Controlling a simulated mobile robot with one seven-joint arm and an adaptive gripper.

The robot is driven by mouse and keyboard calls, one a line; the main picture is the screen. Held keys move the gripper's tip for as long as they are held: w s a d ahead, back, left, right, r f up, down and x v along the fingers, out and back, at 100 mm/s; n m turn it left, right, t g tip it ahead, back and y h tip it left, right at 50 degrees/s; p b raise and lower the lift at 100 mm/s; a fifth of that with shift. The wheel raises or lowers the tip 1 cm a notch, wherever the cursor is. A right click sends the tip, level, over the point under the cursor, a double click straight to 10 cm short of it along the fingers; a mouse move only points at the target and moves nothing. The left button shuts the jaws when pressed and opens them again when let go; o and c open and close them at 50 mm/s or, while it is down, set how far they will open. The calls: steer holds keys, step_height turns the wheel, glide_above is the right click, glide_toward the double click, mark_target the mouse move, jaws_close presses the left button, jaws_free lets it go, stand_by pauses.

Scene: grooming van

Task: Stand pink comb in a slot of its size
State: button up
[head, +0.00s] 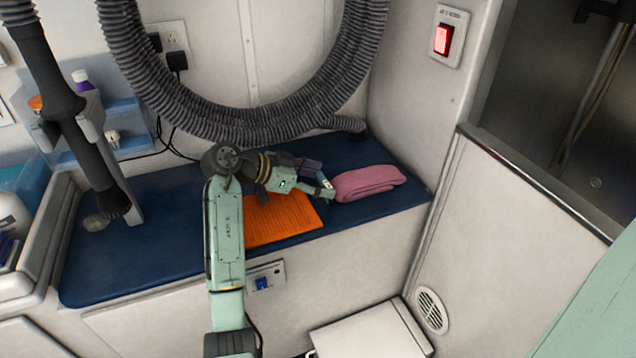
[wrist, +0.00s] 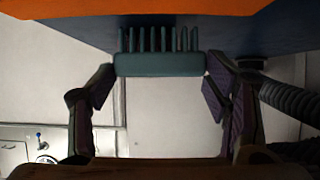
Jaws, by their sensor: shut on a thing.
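My gripper (wrist: 160,82) has its two dark fingers at the two ends of a teal comb-like piece (wrist: 160,64) with several upright teeth, and is shut on it. In the head view my gripper (head: 321,181) is low over the blue counter, just left of a folded pink towel (head: 368,183); the held piece is too small to make out clearly there. I see no pink comb in either view; the piece between the fingers looks teal. I cannot make out any slotted holder.
An orange mat (head: 280,222) lies on the blue counter (head: 145,245) beneath my arm. A ribbed grey hose (head: 240,118) hangs along the back wall. A shelf unit (head: 120,108) with bottles stands at the left. The counter's left part is mostly clear.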

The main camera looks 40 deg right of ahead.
steer(key=o, duration=0.9)
steer(key=shift+f, duration=0.15)
steer(key=shift+o, duration=0.2)
